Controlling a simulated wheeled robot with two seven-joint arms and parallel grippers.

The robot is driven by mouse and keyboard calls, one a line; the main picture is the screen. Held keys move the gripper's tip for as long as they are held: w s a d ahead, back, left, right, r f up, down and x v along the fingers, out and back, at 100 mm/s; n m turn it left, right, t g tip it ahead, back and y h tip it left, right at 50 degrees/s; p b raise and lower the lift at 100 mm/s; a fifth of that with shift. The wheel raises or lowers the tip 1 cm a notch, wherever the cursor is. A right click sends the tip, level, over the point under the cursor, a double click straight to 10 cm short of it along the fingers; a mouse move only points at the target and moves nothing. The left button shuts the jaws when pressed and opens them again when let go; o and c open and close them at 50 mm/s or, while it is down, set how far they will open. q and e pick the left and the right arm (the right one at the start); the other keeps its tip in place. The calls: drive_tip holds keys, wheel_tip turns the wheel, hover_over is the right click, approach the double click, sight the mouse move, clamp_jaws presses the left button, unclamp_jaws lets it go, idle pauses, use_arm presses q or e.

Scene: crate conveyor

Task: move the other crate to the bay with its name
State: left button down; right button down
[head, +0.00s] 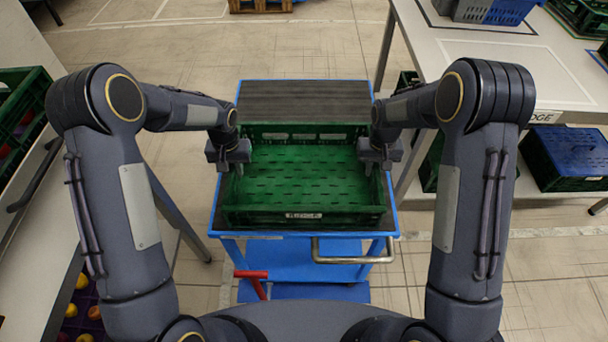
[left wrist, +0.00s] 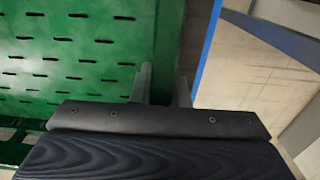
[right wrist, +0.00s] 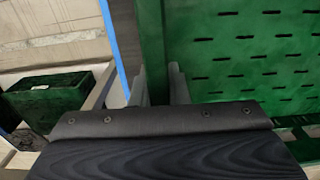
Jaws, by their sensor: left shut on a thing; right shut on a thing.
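A green crate (head: 303,211) sits on the dark top of a blue cart (head: 304,101) in the middle of the head view. It is empty, and a small label on its near wall is too small to read. My left gripper (head: 230,160) is shut on the crate's left wall; in the left wrist view its fingers (left wrist: 160,88) straddle the green wall (left wrist: 168,40). My right gripper (head: 380,158) is shut on the right wall; in the right wrist view its fingers (right wrist: 160,88) straddle that wall (right wrist: 152,40). Whether the crate touches the cart top is hard to tell.
A white table (head: 560,85) at the right bears a grey-and-blue crate (head: 485,10) and green crates, with a partly hidden sign on its edge. A green crate with a blue top (head: 570,158) stands below. Another green crate (head: 22,105) is at the left. The cart's rear top is clear.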

use_arm(q)
drive_tip(key=shift+r, duration=0.1)
use_arm(e)
drive_tip(key=shift+r, duration=0.15)
